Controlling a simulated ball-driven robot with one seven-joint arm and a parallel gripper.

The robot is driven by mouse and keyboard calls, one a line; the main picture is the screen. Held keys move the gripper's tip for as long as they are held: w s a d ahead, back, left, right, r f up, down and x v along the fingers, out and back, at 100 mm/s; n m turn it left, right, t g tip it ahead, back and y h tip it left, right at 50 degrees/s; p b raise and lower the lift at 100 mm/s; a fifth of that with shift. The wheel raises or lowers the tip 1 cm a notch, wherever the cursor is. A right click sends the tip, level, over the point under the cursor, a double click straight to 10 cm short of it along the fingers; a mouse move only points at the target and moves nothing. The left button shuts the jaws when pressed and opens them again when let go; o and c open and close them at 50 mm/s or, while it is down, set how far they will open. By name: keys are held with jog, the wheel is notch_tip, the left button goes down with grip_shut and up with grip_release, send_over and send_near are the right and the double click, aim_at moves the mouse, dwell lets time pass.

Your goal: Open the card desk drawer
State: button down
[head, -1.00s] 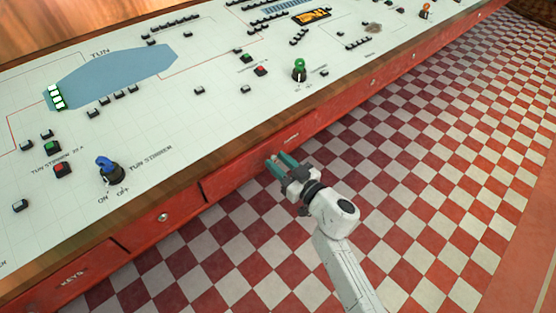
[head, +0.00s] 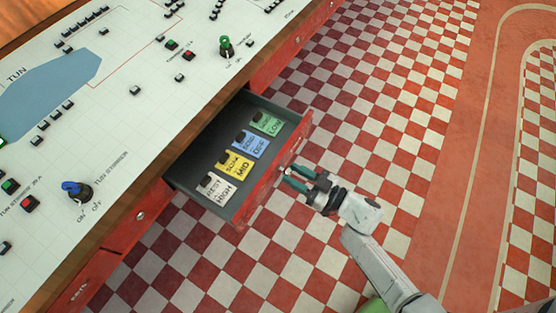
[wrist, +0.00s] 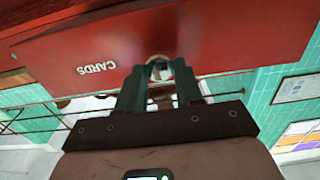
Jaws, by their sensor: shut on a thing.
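The card desk drawer (head: 184,182) is pulled well out from under the desk in the head view. Inside it stand a white, a yellow, a blue and a green card in a row. Its red front panel (head: 268,184) faces my gripper. In the wrist view the panel (wrist: 95,50) shows the word CARDS, upside down. My gripper (head: 285,175) is at the drawer front with its green fingers shut on the drawer knob (wrist: 158,70), which shows between the fingertips in the wrist view.
The white desk top (head: 120,120) carries a blue switch (head: 74,191), a green switch (head: 225,47) and several small buttons. Another drawer front (head: 128,228) beside the open one is closed. The red and white checkered floor (head: 400,120) around my arm is clear.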

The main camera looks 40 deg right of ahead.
jog(key=shift+v, duration=1.35)
jog(key=c, duration=0.8)
grip_release()
jog(key=shift+o, duration=0.2)
jog(key=b+v, duration=0.1)
jog(key=v, duration=0.9)
jog(key=shift+s, duration=0.35)
jog(key=shift+d, duration=0.2)
